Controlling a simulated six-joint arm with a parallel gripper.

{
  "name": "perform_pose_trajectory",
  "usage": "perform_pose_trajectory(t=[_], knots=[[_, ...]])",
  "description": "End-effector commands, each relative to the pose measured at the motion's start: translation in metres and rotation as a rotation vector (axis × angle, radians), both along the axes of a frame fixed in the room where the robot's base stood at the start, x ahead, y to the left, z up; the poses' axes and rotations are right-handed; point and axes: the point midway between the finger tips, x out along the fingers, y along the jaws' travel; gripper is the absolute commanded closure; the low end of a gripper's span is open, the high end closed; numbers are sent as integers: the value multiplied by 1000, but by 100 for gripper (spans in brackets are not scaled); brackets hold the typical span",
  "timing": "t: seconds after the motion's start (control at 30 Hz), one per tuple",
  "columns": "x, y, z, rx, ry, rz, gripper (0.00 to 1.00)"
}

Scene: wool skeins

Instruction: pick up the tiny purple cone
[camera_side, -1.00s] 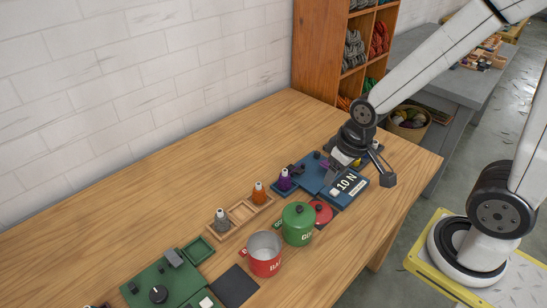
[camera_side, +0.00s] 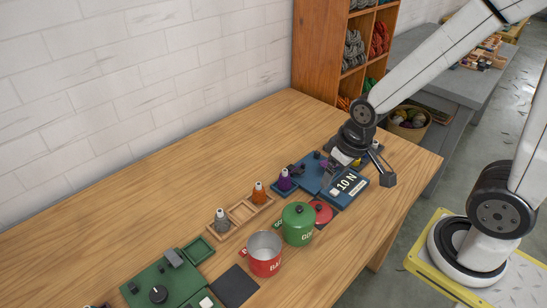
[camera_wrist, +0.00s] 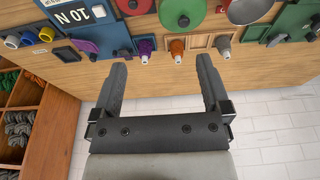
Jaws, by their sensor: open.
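The tiny purple cone (camera_side: 285,180) with a pale tip stands upright at the left end of the blue device on the table. It also shows in the wrist view (camera_wrist: 145,46), just above the gap between my fingertips. An orange cone (camera_side: 259,192) and a grey cone (camera_side: 221,220) stand farther left. My gripper (camera_wrist: 159,60) is open and empty, its two dark fingers wide apart. In the side view it is at the right of the purple cone, over the blue device, and apart from the cone.
The blue device (camera_side: 349,187) marked "10 N" lies under my gripper. A green lidded pot (camera_side: 298,224), a red open pot (camera_side: 264,254) and a red lid (camera_side: 320,211) stand near the cones. A wooden tray (camera_side: 240,211) holds the orange and grey cones. The table's back left is clear.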

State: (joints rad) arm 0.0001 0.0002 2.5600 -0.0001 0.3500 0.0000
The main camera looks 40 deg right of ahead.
Motion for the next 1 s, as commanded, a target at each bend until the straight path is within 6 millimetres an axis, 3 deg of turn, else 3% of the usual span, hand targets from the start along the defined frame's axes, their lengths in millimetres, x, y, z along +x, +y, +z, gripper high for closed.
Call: perform_pose_trajectory(t=[0.17,0.37,0.67,1.0], knots=[[2,0,0,1,1,-3,3],[18,-3,-2,4,15,-26,3],[74,-14,-16,16,67,-111,3],[139,-32,-50,29,135,-225,3]])
